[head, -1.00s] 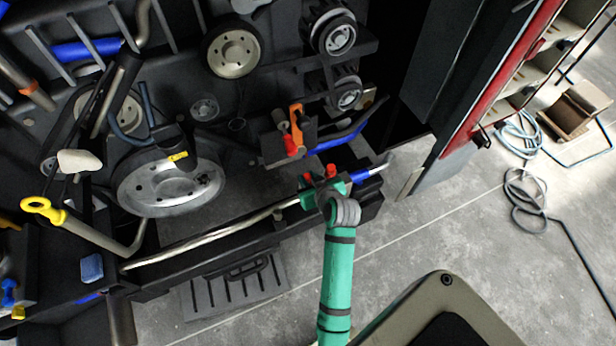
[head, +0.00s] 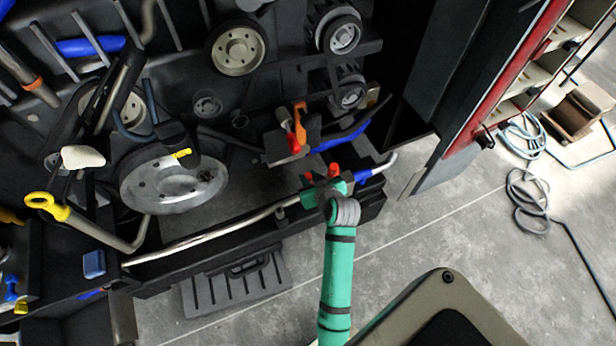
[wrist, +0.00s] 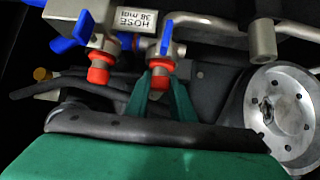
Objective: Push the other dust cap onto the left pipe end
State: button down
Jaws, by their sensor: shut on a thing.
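In the wrist view two short pipe ends hang side by side under metal valves with blue handles. A red-orange dust cap (wrist: 98,72) is on the left one in that picture. The other dust cap (wrist: 160,70) is at the right one, between the green fingertips of my gripper (wrist: 160,88). My gripper is shut on this cap. The cap meets the end of the valve; how far it is pushed on cannot be told. In the head view my gripper (head: 322,190) is at the front rail, with small red spots of the caps (head: 333,170) just beyond it.
A large metal pulley (wrist: 283,112) stands close on the right in the wrist view. In the head view a silver pipe (head: 215,234) runs along the front rail. An orange-handled valve (head: 299,122) is just behind my gripper. Open floor (head: 440,230) lies to the right.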

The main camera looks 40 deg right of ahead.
jog(key=shift+s+d+f, duration=0.1)
jog(key=shift+s+f, duration=0.05)
jog(key=shift+f, duration=0.05)
jog(key=c, duration=1.4)
grip_release()
jog(key=shift+s, duration=0.1)
jog(key=shift+c, duration=0.2)
jog(key=shift+o, duration=0.3)
jog(key=o, duration=0.3)
jog(key=shift+o, duration=0.2)
jog(key=shift+r, duration=0.1)
